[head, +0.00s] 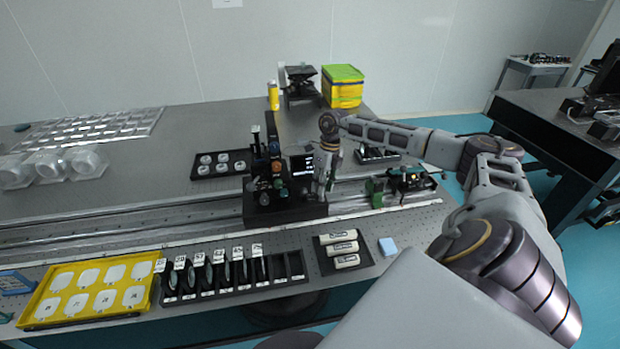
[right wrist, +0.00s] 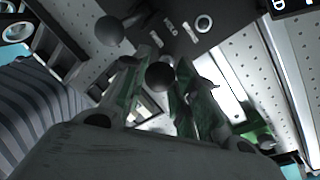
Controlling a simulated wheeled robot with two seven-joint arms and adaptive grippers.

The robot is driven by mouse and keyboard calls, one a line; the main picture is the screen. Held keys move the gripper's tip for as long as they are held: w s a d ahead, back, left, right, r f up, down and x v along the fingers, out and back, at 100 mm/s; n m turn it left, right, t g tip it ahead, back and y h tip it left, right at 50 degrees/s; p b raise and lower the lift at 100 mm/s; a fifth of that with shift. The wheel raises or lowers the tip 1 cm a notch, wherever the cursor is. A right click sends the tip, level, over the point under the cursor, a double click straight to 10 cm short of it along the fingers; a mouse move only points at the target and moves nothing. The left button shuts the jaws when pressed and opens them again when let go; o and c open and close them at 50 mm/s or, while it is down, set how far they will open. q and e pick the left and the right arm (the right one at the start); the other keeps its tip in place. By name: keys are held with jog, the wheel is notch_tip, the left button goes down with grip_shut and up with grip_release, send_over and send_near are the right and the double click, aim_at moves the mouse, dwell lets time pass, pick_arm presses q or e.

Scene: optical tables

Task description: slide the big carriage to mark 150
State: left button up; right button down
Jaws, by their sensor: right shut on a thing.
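The big carriage (head: 284,212) is a black block on the long rail (head: 120,228) near the middle of the table. It bears a cluster of dark optical parts with colored knobs. My right gripper (head: 322,190) reaches down at the carriage's right end. In the right wrist view my gripper's greenish fingers (right wrist: 162,105) are shut on a dark round knob (right wrist: 160,76), with the carriage's black top (right wrist: 205,28) beyond. The arm hides part of the carriage's right side. The rail's scale marks are too small to read. My left gripper is out of view.
A smaller green carriage (head: 375,193) stands on the rail to the right. A black rack of labeled discs (head: 290,266), a yellow tray (head: 45,310) and a black tray of white cylinders (head: 362,257) lie in front. The rail left of the big carriage is clear.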

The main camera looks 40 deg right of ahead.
jog(key=shift+s+d, duration=0.35)
jog(key=shift+d, duration=0.3)
jog(key=shift+s+d, duration=0.4)
jog(key=shift+d, duration=0.25)
jog(key=shift+s+d, duration=0.35)
jog(key=shift+d, duration=0.3)
jog(key=c, duration=1.1)
grip_release()
jog(key=shift+r, duration=0.1)
notch_tip(320, 180, up, 12)
jog(key=d, duration=0.2)
jog(key=shift+d+f, duration=0.15)
jog(key=shift+f, duration=0.05)
